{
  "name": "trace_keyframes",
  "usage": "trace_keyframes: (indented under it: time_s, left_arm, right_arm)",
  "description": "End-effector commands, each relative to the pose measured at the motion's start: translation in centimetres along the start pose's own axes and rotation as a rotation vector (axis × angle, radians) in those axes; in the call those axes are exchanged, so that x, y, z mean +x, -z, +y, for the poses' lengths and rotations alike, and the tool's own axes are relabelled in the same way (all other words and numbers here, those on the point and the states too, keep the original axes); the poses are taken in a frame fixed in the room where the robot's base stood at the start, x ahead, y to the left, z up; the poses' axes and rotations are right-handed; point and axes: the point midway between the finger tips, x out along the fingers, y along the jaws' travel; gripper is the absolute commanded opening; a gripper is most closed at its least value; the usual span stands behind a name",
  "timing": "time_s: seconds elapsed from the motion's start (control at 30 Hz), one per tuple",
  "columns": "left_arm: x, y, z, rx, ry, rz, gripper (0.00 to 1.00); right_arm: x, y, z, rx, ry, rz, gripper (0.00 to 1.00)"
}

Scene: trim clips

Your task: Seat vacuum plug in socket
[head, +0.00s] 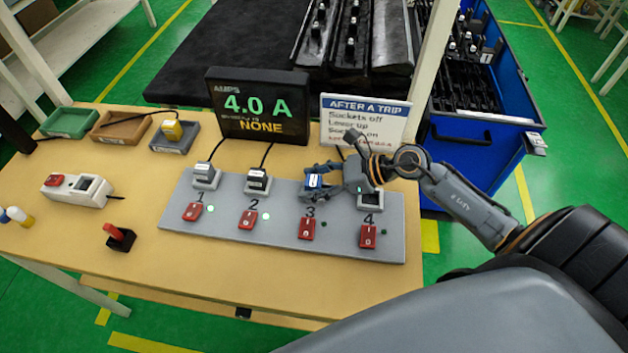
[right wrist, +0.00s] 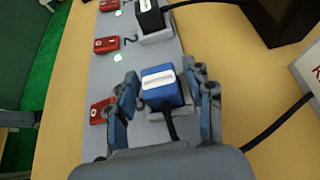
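A grey socket panel (head: 200,232) with positions 1 to 4 lies on the bench. A blue plug (head: 313,182) with a white label is at position 3; it also shows in the right wrist view (right wrist: 162,86). Its label is unreadable, and I cannot tell how deep it sits. My right gripper (head: 318,181) has its fingers spread on both sides of the blue plug, with a gap visible on the left in the right wrist view (right wrist: 163,95). A yellow plug (head: 172,130) lies in a grey tray. No plug is clearly marked as the vacuum's. My left gripper is not in view.
A grey plug (head: 206,174) and a black plug (head: 257,180) are at positions 1 and 2, with green lights lit. Lights 3 and 4 look dark. My gripper partly hides position 4. A display (head: 257,106) reads 4.0 A. A red lever (head: 118,235) stands at left.

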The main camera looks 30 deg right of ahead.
Motion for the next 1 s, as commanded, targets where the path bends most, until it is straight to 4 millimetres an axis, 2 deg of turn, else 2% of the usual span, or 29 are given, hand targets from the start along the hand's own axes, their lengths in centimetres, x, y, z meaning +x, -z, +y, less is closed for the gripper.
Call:
trace_keyframes:
  time_s: [0.37,0.43,0.8,1.0]
  left_arm:
    - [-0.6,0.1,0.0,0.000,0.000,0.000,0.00]
    - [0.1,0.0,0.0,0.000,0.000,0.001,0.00]
    - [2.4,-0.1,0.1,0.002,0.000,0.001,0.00]
    - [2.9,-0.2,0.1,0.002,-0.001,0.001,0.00]
  right_arm:
    - [-0.3,-0.6,0.0,0.000,0.000,-0.001,0.56]
    - [-0.9,0.0,0.0,-0.001,0.002,0.003,0.56]
    - [-8.2,0.1,0.0,0.002,0.000,0.003,0.56]
    - [-10.9,-0.1,0.0,0.001,0.000,0.001,0.56]
